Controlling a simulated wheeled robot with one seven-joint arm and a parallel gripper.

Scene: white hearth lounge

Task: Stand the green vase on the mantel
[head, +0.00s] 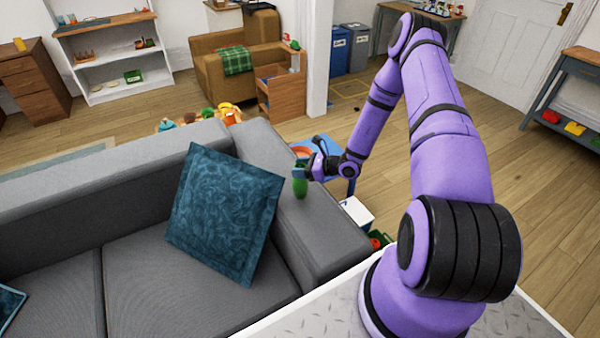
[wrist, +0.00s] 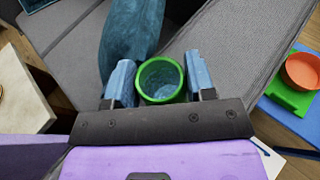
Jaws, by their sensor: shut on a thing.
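In the wrist view the vase's round open mouth (wrist: 160,80) sits between the two blue fingers of my gripper (wrist: 160,82). I cannot tell whether the vase's base touches the sofa arm. No mantel can be made out in either view.
The grey sofa (head: 150,300) with a teal cushion (head: 225,212) lies below and left. A blue table (head: 338,165) with an orange bowl (wrist: 302,70) stands close behind the sofa arm. An armchair (head: 215,75) and white shelf (head: 110,60) stand farther back. Wooden floor is open at right.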

